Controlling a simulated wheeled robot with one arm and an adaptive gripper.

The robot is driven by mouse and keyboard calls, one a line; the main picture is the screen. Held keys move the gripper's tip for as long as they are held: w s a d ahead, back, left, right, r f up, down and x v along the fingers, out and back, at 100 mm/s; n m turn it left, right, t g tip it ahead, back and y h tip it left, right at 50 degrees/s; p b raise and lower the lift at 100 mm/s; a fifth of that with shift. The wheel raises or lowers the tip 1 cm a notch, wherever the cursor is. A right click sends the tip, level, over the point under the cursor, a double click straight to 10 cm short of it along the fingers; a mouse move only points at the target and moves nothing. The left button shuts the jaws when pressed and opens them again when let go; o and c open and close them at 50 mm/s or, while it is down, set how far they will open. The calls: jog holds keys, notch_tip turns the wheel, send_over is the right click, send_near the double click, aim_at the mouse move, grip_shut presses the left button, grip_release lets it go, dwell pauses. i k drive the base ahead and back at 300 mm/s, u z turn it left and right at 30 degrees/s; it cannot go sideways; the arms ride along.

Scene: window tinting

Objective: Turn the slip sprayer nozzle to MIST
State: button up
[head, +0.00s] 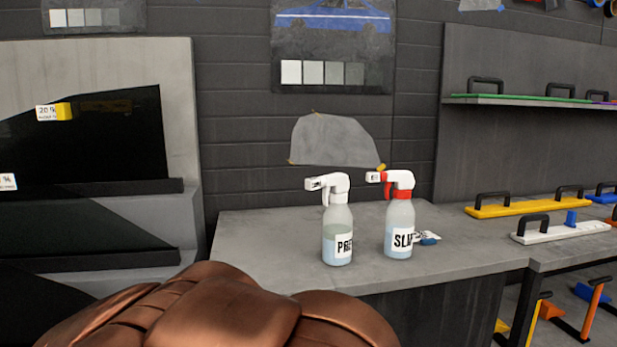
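The slip sprayer (399,226) stands upright on the grey worktop. It has a clear bottle with pale blue liquid, a label reading "SLIP" partly visible, and a white head with a red collar and trigger. My gripper is not in view. A brown-copper rounded form fills the bottom left foreground.
The worktop (270,240) is clear left of the bottles. A small blue-and-white item (428,238) lies right of the slip sprayer. Handled tools, yellow (510,208) and white (560,232), lie on the right bench. A tinted panel (90,140) stands at left.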

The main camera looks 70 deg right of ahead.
aim_at(371, 176)
jog(key=u, duration=0.45)
jog(key=i, duration=0.5)
jog(key=z, duration=2.85)
